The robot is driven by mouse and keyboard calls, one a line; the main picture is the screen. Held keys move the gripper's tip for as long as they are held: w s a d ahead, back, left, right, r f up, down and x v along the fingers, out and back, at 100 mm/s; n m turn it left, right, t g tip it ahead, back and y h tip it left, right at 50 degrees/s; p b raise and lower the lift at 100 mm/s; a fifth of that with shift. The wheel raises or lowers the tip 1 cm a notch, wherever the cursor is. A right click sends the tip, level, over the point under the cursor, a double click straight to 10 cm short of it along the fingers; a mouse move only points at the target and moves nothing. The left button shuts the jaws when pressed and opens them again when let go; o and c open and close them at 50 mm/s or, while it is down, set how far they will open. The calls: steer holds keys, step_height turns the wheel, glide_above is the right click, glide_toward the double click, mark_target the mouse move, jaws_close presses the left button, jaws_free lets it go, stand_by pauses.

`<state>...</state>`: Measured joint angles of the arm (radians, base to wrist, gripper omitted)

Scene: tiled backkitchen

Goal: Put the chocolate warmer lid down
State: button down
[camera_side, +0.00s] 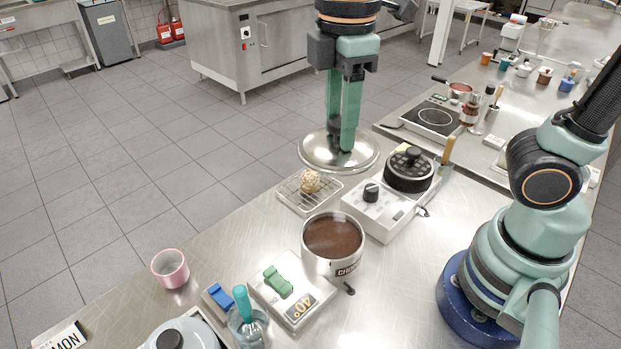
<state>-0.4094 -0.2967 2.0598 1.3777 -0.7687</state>
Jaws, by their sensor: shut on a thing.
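The chocolate warmer lid (312,153) is a shiny round metal disc in the side view. My gripper (341,147) points straight down over it and is shut on it near its centre. The lid looks roughly level. It overlaps the table's far edge in the picture, and I cannot tell its exact height. The fingers hide most of the lid's handle. The chocolate warmer (333,262) is a metal pot with its top open, showing brown chocolate, nearer the camera than the lid.
A white appliance (378,218) bears a black round piece (409,170). A pink cup (170,268) and a green-topped scale (292,302) stand nearer. Bare steel table (225,245) lies at left.

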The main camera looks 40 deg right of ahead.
steer(key=shift+r, duration=0.5)
steer(key=shift+w+d+r, duration=0.15)
steer(key=shift+w+r, duration=0.05)
steer(key=shift+w, duration=0.1)
steer(key=w+d+f+m, duration=0.25)
steer(key=w+d, duration=0.25)
steer(key=d, duration=0.3)
steer(key=w+d+f+m, duration=0.2)
steer(key=w+d+m, duration=0.25)
steer(key=d, duration=0.45)
steer(key=w+d+f+m, duration=0.2)
steer(key=w+d, duration=0.3)
steer(key=d, duration=0.3)
steer(key=f, duration=1.5)
steer(key=shift+w+d, duration=0.15)
steer(key=shift+d, duration=0.2)
steer(key=shift+f, duration=2.55)
